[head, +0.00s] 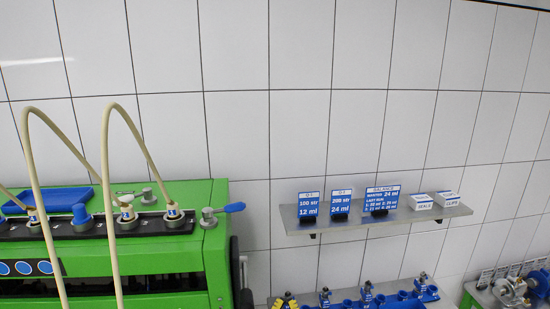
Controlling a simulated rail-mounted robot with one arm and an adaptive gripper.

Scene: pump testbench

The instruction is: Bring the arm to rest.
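My arm and my gripper do not show in the head view, so their pose and the state of the fingers are hidden from me. The place in front holds a green pump testbench (185,251) at the left. A blue-handled lever (222,209) sticks out at the right end of its black top rail. Two cream hoses (107,170) arch up from fittings on the rail and run down out of the picture.
Metal parts (511,290) stand at the far right. The tiled wall above is clear.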

